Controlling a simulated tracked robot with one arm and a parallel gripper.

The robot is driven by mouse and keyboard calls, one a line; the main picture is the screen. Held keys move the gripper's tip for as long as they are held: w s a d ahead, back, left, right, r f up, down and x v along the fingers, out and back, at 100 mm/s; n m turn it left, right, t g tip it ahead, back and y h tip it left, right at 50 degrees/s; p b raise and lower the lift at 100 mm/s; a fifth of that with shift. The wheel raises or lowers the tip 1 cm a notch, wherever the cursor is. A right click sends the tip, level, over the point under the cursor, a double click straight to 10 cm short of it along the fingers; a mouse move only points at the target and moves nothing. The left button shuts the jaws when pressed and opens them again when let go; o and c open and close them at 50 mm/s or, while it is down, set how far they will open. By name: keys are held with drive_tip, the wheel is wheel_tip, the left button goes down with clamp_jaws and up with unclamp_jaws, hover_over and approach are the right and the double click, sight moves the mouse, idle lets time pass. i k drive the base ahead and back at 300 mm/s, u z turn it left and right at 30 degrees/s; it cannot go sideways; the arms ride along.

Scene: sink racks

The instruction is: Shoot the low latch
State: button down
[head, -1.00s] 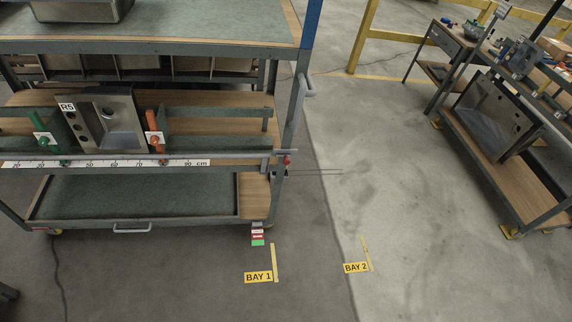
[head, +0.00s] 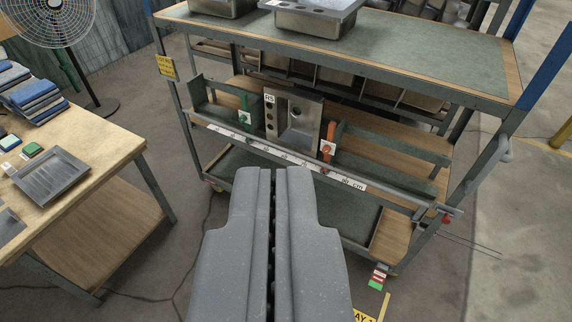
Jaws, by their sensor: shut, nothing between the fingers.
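My gripper (head: 274,175) is in the lower middle of the view, its two grey fingers shut together and empty. Its tips overlap the rack's front in the picture and appear apart from it. A latch-like metal fitting (head: 425,212) sits at the right end of the rack's front rail, beside a red knob (head: 446,219). It is small, and I cannot tell its bolt's position. On the middle shelf, a steel sink panel marked R5 (head: 292,116) stands between a green clamp (head: 245,116) and an orange clamp (head: 330,141). A ruler strip (head: 350,181) runs along the rail.
A wooden table (head: 105,140) with blue cloths (head: 30,93) and a metal tray (head: 52,176) stands at the left, with a fan (head: 47,20) behind. Steel sinks (head: 315,20) sit on the rack's top. Thin rods (head: 470,243) jut out at the rack's right. Open floor lies farther right.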

sight(446, 219)
drive_tip(key=k, duration=1.3)
drive_tip(key=z, duration=0.4)
drive_tip(key=i, duration=1.05)
drive_tip(key=z, duration=0.3)
drive_tip(key=i, duration=0.9)
drive_tip(key=u, duration=0.25)
